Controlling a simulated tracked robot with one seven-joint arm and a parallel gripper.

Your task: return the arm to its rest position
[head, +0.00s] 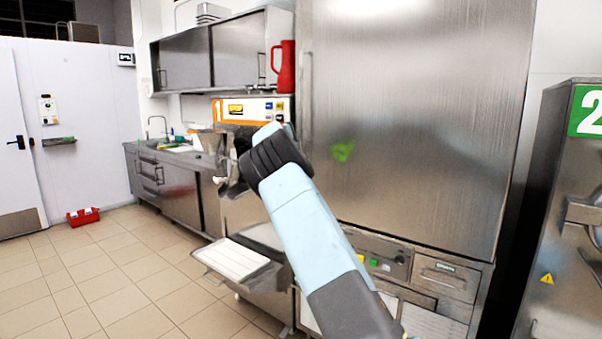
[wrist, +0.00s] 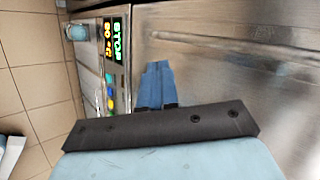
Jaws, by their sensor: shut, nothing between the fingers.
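My arm (head: 305,215) rises from the lower middle of the head view to a dark bent joint, in front of the batch freezer (head: 252,107) and the tall steel cabinet (head: 420,130). My gripper is hidden behind the arm or too unclear to pick out in that view. In the wrist view my gripper (wrist: 157,72) shows as two blue fingers shut together with nothing between them. Beyond them is a brushed steel surface with a long handle (wrist: 230,48). I cannot tell whether the fingertips touch it.
A red jug (head: 284,66) stands on the batch freezer. A white tray (head: 238,260) juts out low. A red bin (head: 83,216) sits on open tiled floor at left.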

